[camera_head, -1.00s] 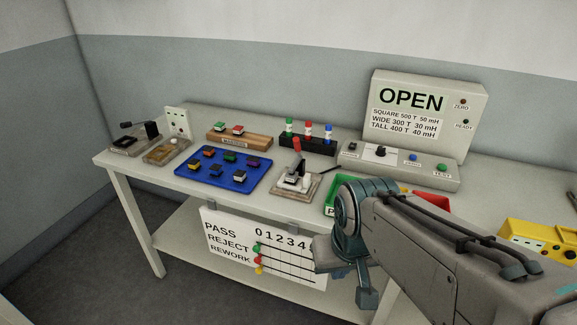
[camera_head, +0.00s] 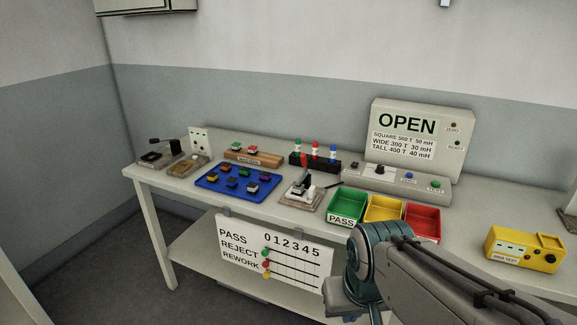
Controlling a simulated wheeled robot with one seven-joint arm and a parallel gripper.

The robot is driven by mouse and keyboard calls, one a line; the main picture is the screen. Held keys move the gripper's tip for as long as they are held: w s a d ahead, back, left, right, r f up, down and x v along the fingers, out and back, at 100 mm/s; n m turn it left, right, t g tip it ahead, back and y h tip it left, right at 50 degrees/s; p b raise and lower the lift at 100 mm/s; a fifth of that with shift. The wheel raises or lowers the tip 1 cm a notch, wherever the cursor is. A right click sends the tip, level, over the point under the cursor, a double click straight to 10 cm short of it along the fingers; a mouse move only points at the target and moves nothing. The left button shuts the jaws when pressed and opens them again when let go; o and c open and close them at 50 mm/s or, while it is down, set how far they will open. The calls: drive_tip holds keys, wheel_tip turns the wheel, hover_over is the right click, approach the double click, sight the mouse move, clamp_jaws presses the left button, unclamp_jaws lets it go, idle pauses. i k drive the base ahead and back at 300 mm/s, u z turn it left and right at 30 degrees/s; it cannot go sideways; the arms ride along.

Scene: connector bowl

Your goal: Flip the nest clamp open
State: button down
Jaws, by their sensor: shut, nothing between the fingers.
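The nest clamp (camera_head: 303,183) is a small metal lever clamp on a light base plate, near the front edge of the bench at the middle of the view. Its red-tipped handle stands roughly upright, and a white block sits beside it. Whether the clamp presses on a part is too small to tell. My arm reaches in from the lower right, its teal joint well short of the clamp and in front of the bench. My gripper's fingers do not show.
A blue tray (camera_head: 206,183) with several coloured connectors lies left of the clamp. Green (camera_head: 346,206), yellow (camera_head: 383,208) and red bins (camera_head: 422,221) stand to its right. Behind are a bottle rack (camera_head: 325,165) and a tester reading OPEN (camera_head: 450,140). A scoreboard (camera_head: 274,250) hangs below the front edge.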

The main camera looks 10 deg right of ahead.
sight(304, 160)
drive_tip(key=u, duration=0.7)
drive_tip(key=i, duration=1.2)
drive_tip(key=z, duration=0.6)
